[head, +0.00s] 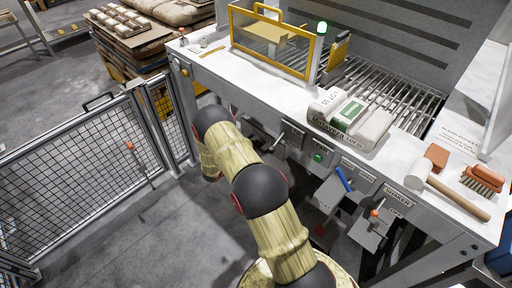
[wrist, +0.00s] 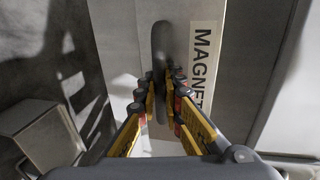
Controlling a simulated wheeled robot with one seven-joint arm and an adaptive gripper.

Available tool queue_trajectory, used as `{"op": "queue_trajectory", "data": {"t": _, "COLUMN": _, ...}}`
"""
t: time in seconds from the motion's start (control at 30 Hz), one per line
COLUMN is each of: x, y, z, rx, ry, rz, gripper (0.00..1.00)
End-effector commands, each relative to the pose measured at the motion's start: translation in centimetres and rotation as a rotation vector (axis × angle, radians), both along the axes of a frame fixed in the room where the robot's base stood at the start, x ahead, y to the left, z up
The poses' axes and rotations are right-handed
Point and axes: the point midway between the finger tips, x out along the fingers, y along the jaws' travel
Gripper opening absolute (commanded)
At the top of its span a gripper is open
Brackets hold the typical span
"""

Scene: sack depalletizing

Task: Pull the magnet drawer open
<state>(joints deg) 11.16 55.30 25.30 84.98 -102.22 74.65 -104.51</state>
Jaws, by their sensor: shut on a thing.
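The magnet drawer's pale front (wrist: 118,35) fills the upper middle of the wrist view. A white label (wrist: 203,65) reading "MAGNE..." is on it, its end cut off by my gripper. A dark, long handle (wrist: 160,45) stands out beside the label. My gripper (wrist: 160,88) is shut on this handle, with its yellow-and-black fingers on both sides of it. In the head view my arm reaches to the bench front and hides the gripper and the grasped handle. I cannot tell how far the drawer is out.
The white bench (head: 270,88) carries a sack (head: 350,118), a mallet (head: 450,190) and a brush (head: 482,180). A mesh fence (head: 80,165) stands left. Floor between fence and bench is clear. A grey box (wrist: 38,135) shows at lower left.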

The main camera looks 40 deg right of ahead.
Motion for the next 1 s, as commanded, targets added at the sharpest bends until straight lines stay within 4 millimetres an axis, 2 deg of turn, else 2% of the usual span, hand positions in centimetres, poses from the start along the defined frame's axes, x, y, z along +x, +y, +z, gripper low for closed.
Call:
{"op": "queue_trajectory", "data": {"t": 0.17, "x": -0.1, "y": 0.6, "z": -0.1, "rx": 0.002, "ry": 0.001, "rz": 0.001, "gripper": 0.00}}
{"op": "queue_trajectory", "data": {"t": 0.27, "x": -0.1, "y": 1.9, "z": 0.0, "rx": 0.003, "ry": 0.001, "rz": 0.004, "gripper": 0.00}}
{"op": "queue_trajectory", "data": {"t": 0.37, "x": -0.2, "y": 3.9, "z": 0.0, "rx": 0.003, "ry": 0.003, "rz": 0.006, "gripper": 0.00}}
{"op": "queue_trajectory", "data": {"t": 0.6, "x": -0.7, "y": 10.5, "z": 0.0, "rx": 0.003, "ry": 0.003, "rz": 0.007, "gripper": 0.00}}
{"op": "queue_trajectory", "data": {"t": 0.8, "x": -1.2, "y": 15.3, "z": -0.1, "rx": 0.002, "ry": 0.003, "rz": 0.006, "gripper": 0.00}}
{"op": "queue_trajectory", "data": {"t": 1.0, "x": -1.5, "y": 18.2, "z": -0.1, "rx": 0.002, "ry": 0.003, "rz": 0.003, "gripper": 0.00}}
